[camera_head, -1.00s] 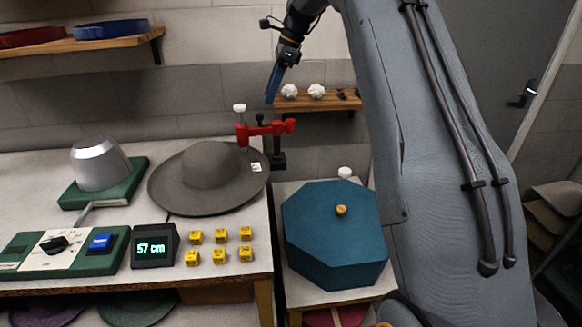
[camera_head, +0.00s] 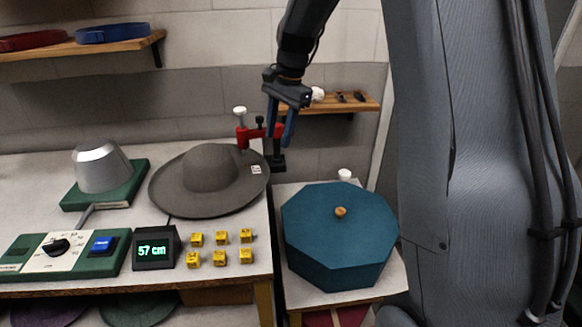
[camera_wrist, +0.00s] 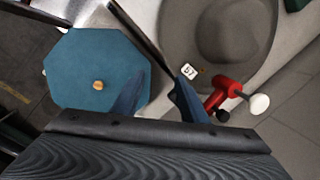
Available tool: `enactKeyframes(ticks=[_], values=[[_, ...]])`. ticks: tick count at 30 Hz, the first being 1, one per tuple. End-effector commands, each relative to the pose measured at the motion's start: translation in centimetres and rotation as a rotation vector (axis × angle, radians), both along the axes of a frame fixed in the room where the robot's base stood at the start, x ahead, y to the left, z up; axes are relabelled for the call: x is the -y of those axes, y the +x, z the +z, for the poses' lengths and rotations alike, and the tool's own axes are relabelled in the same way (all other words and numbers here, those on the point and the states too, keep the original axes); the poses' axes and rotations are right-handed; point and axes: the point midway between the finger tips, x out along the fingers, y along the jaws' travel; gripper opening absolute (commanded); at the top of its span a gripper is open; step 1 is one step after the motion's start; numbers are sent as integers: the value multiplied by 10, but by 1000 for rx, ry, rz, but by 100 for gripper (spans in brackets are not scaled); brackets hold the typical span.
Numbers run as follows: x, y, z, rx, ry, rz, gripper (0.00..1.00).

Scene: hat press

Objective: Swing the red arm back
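The red arm (camera_head: 257,132) stands on a dark post beside the far right brim of the grey hat (camera_head: 208,170). It carries a white knob (camera_head: 239,110) at its left end and a black knob. My gripper (camera_head: 280,139) points down at the red arm's right end, its blue fingers apart and partly hiding that end. In the wrist view the gap between the fingers (camera_wrist: 162,76) looks empty. There the red arm (camera_wrist: 219,95) lies just right of the right finger. I cannot tell whether they touch.
A blue octagonal box (camera_head: 338,230) with a wooden knob sits on the right side table. A small wooden shelf (camera_head: 345,105) is on the wall behind my gripper. The display (camera_head: 153,250) reads 57 cm, beside several yellow blocks (camera_head: 220,258).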

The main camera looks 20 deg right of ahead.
Motion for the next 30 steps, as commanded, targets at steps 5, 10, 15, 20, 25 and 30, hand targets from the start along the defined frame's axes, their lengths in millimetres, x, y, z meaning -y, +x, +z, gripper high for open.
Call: enactKeyframes(ticks=[5,10,15,20,25,30], values=[[-3,-33,-9,19,-42,129,39],[-5,-62,-18,35,-76,247,39],[-7,-90,-27,49,-108,360,39],[-7,-110,-32,58,-131,443,39],[-8,-121,-36,65,-144,491,39],[-8,-124,-37,66,-147,503,39]])
